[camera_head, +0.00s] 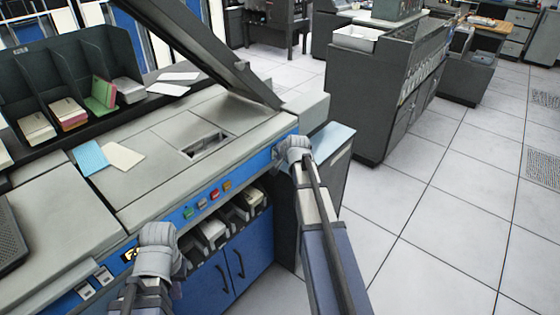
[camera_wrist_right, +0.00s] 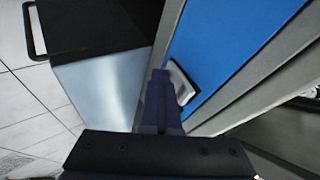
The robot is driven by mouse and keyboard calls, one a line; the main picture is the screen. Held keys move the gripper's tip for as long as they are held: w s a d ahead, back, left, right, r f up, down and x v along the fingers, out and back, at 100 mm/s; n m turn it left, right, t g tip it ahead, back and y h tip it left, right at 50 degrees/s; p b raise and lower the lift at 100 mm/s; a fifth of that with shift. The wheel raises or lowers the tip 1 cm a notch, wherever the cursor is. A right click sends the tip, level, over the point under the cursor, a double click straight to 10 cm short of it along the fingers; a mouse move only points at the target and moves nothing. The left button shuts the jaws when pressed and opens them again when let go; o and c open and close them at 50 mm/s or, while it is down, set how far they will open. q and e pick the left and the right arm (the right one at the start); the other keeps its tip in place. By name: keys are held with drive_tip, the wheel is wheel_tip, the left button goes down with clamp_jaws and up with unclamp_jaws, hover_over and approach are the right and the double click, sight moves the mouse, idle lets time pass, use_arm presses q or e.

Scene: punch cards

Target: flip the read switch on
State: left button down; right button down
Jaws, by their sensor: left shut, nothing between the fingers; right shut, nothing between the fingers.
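The grey machine (camera_head: 165,150) has a blue front panel strip (camera_head: 262,160). My right gripper (camera_head: 293,143) is at the right end of this strip. In the right wrist view my right gripper's dark fingers (camera_wrist_right: 160,82) are shut and empty. Their tips are beside a small silver-edged switch (camera_wrist_right: 182,82) on the blue panel; I cannot tell if they touch. No label on the switch is readable.
Several coloured buttons (camera_head: 201,203) sit mid-panel, above card stackers (camera_head: 215,232). Two pale switches (camera_head: 95,283) are at the lower left. Loose cards (camera_head: 124,157) lie on top. A grey cabinet (camera_head: 333,150) stands close to my right arm. Open floor (camera_head: 420,200) lies right.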

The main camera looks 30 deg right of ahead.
use_arm(q)
drive_tip(key=shift+r, duration=0.1)
use_arm(e)
drive_tip(key=shift+w+a+r, duration=0.15)
drive_tip(key=shift+w+a, duration=0.05)
drive_tip(key=shift+w, duration=0.1)
